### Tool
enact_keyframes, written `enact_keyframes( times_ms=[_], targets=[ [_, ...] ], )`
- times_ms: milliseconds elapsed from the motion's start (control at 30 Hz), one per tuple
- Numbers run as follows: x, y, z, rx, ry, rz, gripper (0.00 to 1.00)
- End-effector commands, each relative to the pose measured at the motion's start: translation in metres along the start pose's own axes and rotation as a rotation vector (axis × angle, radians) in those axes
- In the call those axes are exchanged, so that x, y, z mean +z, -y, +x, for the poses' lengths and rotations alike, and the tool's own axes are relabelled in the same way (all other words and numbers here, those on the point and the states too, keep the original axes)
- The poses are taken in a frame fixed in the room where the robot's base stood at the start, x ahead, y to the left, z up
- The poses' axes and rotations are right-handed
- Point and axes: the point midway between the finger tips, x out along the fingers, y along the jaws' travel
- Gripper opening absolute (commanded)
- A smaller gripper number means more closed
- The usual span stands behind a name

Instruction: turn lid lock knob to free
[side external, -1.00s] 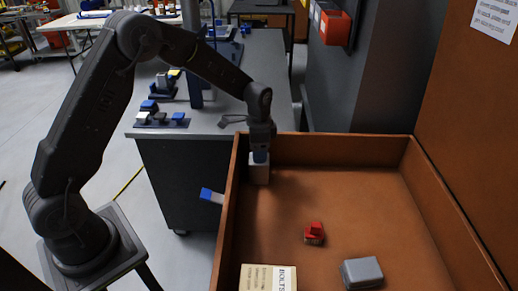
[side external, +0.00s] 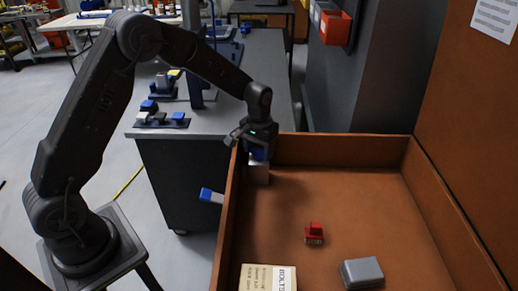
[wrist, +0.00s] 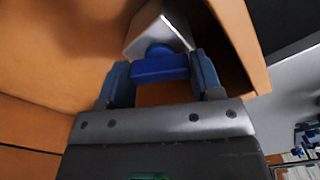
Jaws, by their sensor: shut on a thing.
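The lid lock knob is a blue bar-shaped knob (wrist: 160,67) on a round blue neck, on top of a pale grey block (wrist: 158,30) in the wrist view. In the side view the grey block (side external: 259,175) stands in the back left corner of the wooden crate. My gripper (wrist: 160,72) is around the knob, one blue finger at each end of the bar, and is shut on it. In the side view my gripper (side external: 258,152) points down over the block and hides most of the knob.
The crate's left wall (side external: 229,220) and back wall (side external: 345,150) are close to my gripper. A red part (side external: 314,232), a grey box (side external: 362,272) and a BOLTS box (side external: 268,279) lie in the crate. A blue-tipped lever (side external: 211,195) sticks out left of it.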

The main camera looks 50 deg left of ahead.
Motion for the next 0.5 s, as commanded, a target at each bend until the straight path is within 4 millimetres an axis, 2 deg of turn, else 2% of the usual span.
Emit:
enact_keyframes(
  times_ms=[200, 500],
  targets=[
    [-0.0002, 0.0, -0.0006, 0.0, -0.001, -0.193, 0.36],
    [-0.0002, 0.0, -0.0006, 0.0, -0.001, -0.39, 0.36]
  ],
)
